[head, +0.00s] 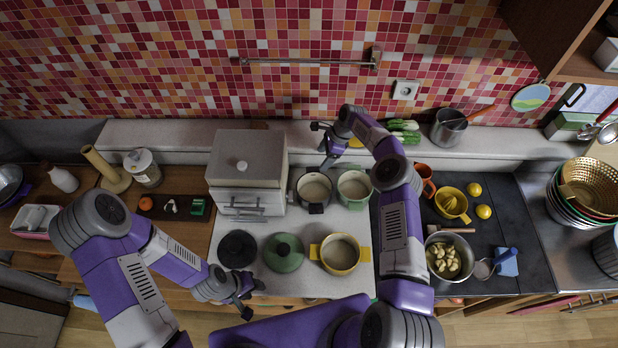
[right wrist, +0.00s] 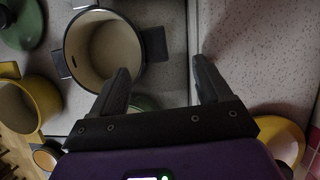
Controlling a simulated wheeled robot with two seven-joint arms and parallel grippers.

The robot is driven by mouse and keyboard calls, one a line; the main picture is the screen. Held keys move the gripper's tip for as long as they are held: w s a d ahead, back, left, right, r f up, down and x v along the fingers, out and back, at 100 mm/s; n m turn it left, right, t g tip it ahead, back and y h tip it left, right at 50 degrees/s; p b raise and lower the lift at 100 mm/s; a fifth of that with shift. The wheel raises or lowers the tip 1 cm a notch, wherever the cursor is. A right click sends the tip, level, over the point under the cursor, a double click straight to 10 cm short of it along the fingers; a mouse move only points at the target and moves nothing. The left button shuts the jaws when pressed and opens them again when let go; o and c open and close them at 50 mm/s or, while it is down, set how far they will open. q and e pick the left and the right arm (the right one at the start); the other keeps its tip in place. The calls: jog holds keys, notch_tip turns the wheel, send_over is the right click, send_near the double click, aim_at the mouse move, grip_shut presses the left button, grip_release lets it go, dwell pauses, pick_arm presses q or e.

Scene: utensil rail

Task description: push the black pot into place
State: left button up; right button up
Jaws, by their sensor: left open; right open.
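The black pot (head: 314,204) stands on the white counter below the back ledge, between the white cabinet and a green pot. It is upright and lidless, with a cream inside and dark handles. In the right wrist view the black pot (right wrist: 104,48) lies at the upper left, partly hidden by one finger. My right gripper (head: 320,144) is open and empty, on the wall side of the pot, over the ledge's edge. I cannot tell whether a finger touches the pot. My left gripper (head: 253,300) is open and empty near the counter's front edge.
The green pot (head: 355,188) stands close to the right. A yellow pot (head: 340,253), a green lid (head: 284,252) and a black lid (head: 237,249) are in front. The white cabinet (head: 246,170) is to the left. Greens (head: 404,131) lie on the ledge.

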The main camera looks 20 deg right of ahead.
aim_at(314, 171)
jog(key=b+x, duration=0.1)
jog(key=x, duration=0.3)
jog(key=s+b+x, duration=0.1)
jog(key=x, duration=0.1)
jog(key=shift+a+f+b, duration=0.35)
jog(key=shift+a, duration=0.1)
pick_arm(q)
jog(key=shift+s+f, duration=0.3)
jog(key=shift+f, duration=0.3)
jog(key=shift+s+f, duration=0.3)
jog(key=shift+f, duration=0.3)
pick_arm(e)
jog(key=shift+r, duration=0.1)
grip_shut()
pick_arm(q)
jog(key=shift+r+p, duration=1.9)
jog(key=shift+p, duration=0.05)
pick_arm(e)
notch_tip(314, 171, up, 10)
